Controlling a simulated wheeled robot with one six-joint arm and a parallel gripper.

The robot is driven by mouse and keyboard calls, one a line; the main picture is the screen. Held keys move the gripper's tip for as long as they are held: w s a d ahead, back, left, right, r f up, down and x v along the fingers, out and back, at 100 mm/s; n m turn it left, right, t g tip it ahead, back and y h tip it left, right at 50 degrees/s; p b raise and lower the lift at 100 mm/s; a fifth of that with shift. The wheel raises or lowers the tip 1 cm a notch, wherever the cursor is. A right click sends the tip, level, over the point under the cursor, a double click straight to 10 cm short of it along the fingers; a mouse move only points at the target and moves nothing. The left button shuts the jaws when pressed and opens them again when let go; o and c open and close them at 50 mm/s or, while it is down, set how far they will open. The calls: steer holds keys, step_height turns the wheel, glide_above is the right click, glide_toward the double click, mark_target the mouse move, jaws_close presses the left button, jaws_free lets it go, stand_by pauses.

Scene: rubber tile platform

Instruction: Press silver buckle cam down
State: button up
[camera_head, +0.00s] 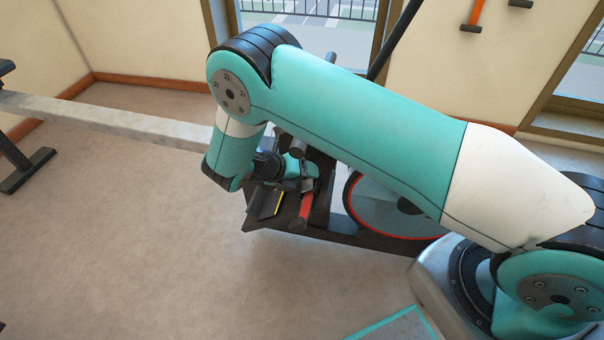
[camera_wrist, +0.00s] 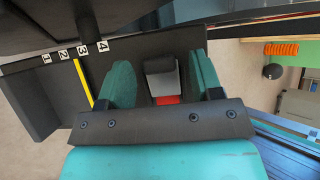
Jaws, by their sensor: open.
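My gripper (camera_wrist: 163,78) is open, with one teal finger on each side of the block; contact is unclear. Behind is a black footplate (camera_wrist: 40,100) with numbers and a yellow line. In the head view my gripper (camera_head: 308,176) is small beside the footplate, near a red piece (camera_head: 306,207); the buckle cannot be made out there.
The rowing machine's grey rail (camera_head: 100,120) runs left from the footplate. A red-rimmed wheel (camera_head: 375,205) stands right of the footplate, partly behind my arm. A dark bar rises at the top. Open floor (camera_head: 150,240) lies at the front left.

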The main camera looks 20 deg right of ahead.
steer(key=p+v, duration=0.3)
steer(key=v, duration=1.4)
steer(key=shift+r, duration=0.25)
steer(key=shift+a, duration=0.1)
steer(key=s+d+r+m+y, duration=0.1)
steer(key=d+r+m+y, duration=0.2)
steer(key=r+m, duration=0.35)
steer(key=s+d+r+m+y, duration=0.25)
steer(key=r+m, duration=0.25)
steer(key=r, duration=0.3)
steer(key=s+d+r+m+g+y+p, duration=0.1)
steer(key=s+r+m+y, duration=0.4)
steer(key=s, duration=0.6)
steer(key=s+r+m+y, duration=0.4)
steer(key=s+r+m, duration=0.2)
steer(key=s+m, duration=0.3)
step_height(320, 180, up, 20)
steer(key=n+p, duration=0.1)
steer(key=p, duration=1.8)
steer(key=shift+s+d+f+p, duration=0.15)
steer(key=shift+s+d+p, duration=0.1)
steer(key=shift+s+p, duration=0.1)
steer(key=shift+h, duration=0.25)
